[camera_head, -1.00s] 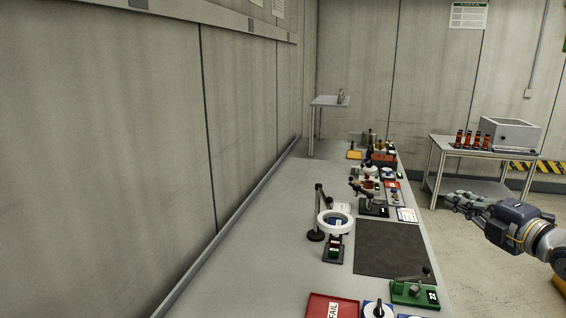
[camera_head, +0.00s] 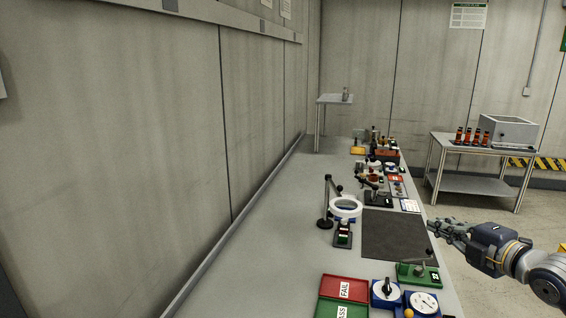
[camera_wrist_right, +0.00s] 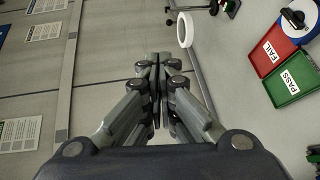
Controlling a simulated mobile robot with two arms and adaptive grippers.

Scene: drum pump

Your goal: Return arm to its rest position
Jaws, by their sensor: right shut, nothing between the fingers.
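My right gripper (camera_head: 440,229) comes in from the right in the head view. It is beside the right edge of the long workbench (camera_head: 262,222), near the dark mat (camera_head: 395,236). In the right wrist view its fingers (camera_wrist_right: 156,68) are closed together with nothing between them. My left gripper does not show in any frame.
On the bench stand a ring-light magnifier (camera_head: 345,207), a green-based fixture (camera_head: 418,274), a red FAIL tray (camera_head: 328,286), a green PASS tray (camera_head: 330,308) and blue dials (camera_head: 386,292). A side table (camera_head: 468,184) with red-topped bottles and a grey box stands at back right.

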